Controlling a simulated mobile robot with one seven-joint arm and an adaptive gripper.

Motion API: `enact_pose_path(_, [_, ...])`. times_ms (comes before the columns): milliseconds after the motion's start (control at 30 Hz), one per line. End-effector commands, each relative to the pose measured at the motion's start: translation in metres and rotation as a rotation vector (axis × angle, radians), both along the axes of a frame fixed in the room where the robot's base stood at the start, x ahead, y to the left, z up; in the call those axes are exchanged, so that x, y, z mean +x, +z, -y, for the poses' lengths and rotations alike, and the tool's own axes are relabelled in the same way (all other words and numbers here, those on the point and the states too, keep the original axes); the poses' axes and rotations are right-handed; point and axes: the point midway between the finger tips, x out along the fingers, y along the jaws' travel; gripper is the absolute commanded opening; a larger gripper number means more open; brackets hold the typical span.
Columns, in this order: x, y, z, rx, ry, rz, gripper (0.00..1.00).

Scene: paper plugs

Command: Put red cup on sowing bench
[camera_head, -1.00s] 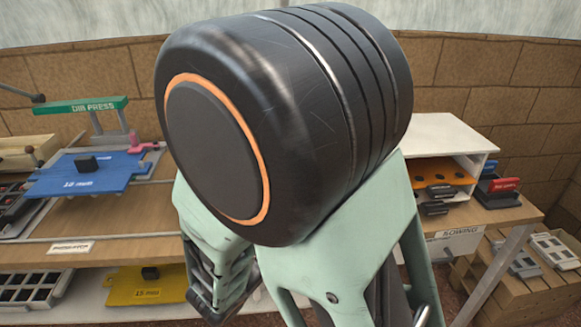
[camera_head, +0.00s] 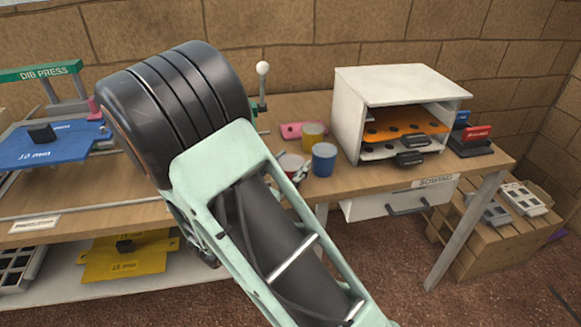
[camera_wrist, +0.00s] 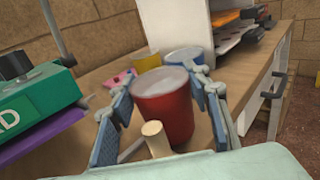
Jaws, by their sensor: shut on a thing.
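The red cup (camera_wrist: 166,112) is between the two blue-padded fingers of my gripper (camera_wrist: 163,86) in the wrist view, and the gripper is shut on it. In the head view only part of the red cup (camera_head: 291,163) shows past my arm. The sowing bench (camera_head: 475,169) is the wooden table at right, with a "SOWING" label on its front edge. The cup is over or on the bench's left part; I cannot tell whether its base touches.
A yellow cup (camera_head: 313,136) and a blue cup (camera_head: 324,158) stand close beyond the red cup. A white shelf box (camera_head: 347,112) stands to their right. The green dib press (camera_head: 40,71) is at left. Bare bench top shows in front of the box.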

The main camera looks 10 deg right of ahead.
Motion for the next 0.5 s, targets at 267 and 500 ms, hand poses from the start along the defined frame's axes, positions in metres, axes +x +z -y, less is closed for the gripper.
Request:
enact_pose_path(267, [-0.0001,-0.0022,0.0000,0.000,0.000,0.000,0.20])
enact_pose_path(500, [-0.0001,-0.0025,-0.0001,0.001,0.000,0.001,0.62])
